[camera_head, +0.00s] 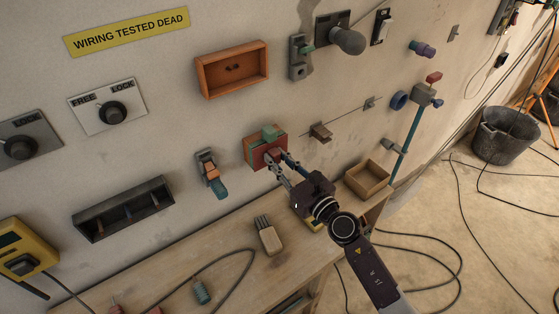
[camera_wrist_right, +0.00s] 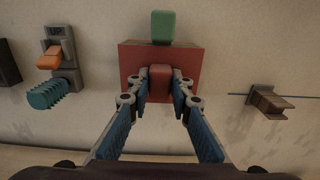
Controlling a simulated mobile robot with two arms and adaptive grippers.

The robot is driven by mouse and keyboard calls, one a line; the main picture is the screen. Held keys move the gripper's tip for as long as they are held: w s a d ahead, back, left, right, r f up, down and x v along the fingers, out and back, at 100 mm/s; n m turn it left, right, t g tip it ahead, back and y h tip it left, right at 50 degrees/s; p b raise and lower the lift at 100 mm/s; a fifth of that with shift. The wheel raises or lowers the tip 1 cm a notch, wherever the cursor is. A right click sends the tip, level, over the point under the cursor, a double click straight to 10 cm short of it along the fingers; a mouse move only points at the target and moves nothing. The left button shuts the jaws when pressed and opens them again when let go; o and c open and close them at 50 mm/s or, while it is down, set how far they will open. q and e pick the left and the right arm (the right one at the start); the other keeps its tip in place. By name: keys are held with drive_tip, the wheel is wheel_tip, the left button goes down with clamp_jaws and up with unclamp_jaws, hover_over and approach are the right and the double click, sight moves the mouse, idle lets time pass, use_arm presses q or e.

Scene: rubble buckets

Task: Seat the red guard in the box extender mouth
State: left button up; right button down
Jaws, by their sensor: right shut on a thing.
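The red guard (camera_head: 262,158) is a flat plate with a small red grip block on its front. It faces a small brown-orange box on the wall, which I take as the box extender (camera_head: 248,141). My right gripper (camera_head: 276,161) is shut on the guard's grip block. In the right wrist view the guard (camera_wrist_right: 132,68) looks nearly level and covers the box front. A green block (camera_head: 271,133) stands at the top edge. The plate hides the mouth, so I cannot tell how deep the guard sits. My left gripper is not in view.
A clamp with a teal handle (camera_head: 216,184) is on the wall to the left, and a brown bracket (camera_head: 320,132) to the right. Below, the wooden bench (camera_head: 235,268) carries a brush (camera_head: 267,235), cable and an open wooden box (camera_head: 367,180). An orange wall box (camera_head: 232,69) hangs above.

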drive_tip(key=shift+r, duration=0.1)
drive_tip(key=c, duration=1.7)
unclamp_jaws()
drive_tip(key=shift+o, duration=0.2)
drive_tip(key=v, duration=1.2)
